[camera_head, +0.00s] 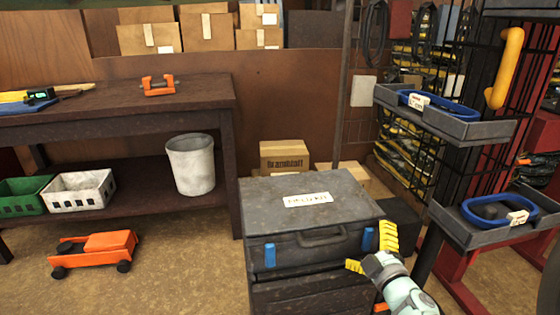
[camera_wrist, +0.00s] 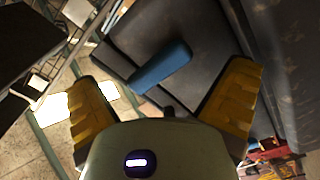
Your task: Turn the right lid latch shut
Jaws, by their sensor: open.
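A dark grey toolbox (camera_head: 310,215) with a labelled lid and front handle stands in the middle of the head view. Its right lid latch (camera_head: 367,239) is a blue tab on the front near the right corner and looks roughly upright. A matching left latch (camera_head: 269,256) stands upright on the same face. My gripper (camera_head: 371,246) has its yellow fingers spread at the front right corner, close to the right latch. In the wrist view, the blue latch (camera_wrist: 160,67) lies slanted between the spread fingers (camera_wrist: 166,77), with no visible contact. Nothing is held.
A dark rack with grey trays (camera_head: 470,235) stands close on the right. A dark workbench (camera_head: 120,100) holds an orange clamp (camera_head: 158,86), with a white bucket (camera_head: 191,165) on its lower shelf. An orange toy truck (camera_head: 95,252) sits on open floor at left.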

